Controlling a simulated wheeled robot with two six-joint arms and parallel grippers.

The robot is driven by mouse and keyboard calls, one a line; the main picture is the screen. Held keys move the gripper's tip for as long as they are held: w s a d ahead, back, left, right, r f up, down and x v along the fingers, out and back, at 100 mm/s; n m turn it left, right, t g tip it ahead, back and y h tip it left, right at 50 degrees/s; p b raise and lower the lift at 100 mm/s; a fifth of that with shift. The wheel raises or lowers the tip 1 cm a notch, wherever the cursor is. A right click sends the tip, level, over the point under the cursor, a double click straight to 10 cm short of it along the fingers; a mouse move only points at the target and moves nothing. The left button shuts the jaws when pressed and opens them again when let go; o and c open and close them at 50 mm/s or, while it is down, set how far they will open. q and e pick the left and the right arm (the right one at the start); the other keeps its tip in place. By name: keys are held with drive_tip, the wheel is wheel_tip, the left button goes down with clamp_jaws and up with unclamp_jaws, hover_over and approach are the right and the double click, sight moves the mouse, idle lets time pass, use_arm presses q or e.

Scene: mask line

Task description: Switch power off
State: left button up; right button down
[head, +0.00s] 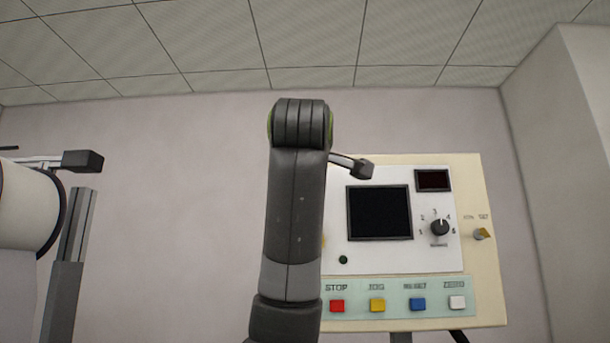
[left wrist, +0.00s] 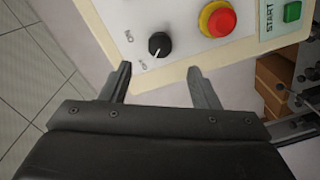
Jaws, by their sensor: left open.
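In the left wrist view a black rotary knob (left wrist: 159,45) sits on the pale control panel (left wrist: 105,14), with small labels beside it, too small to read surely. A faint light mark on the knob seems to point toward the lower label. My left gripper (left wrist: 160,77) is open and empty, its two fingers spread just short of the knob, one toward each side. In the head view the panel (head: 490,285) stands at the right. My right gripper is not in view.
Near the knob are a red push button (left wrist: 221,22) on a yellow ring and a green START button (left wrist: 292,11). The head view shows a dark screen (head: 379,212), a numbered selector (head: 440,227), a yellow key switch (head: 482,234) and a row of coloured buttons.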

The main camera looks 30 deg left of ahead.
use_arm(q)
drive_tip(key=b+v, duration=0.2)
drive_tip(key=v, duration=0.6)
drive_tip(key=shift+s+d, duration=0.25)
drive_tip(key=shift+s, duration=0.1)
drive_tip(key=shift+r, duration=0.1)
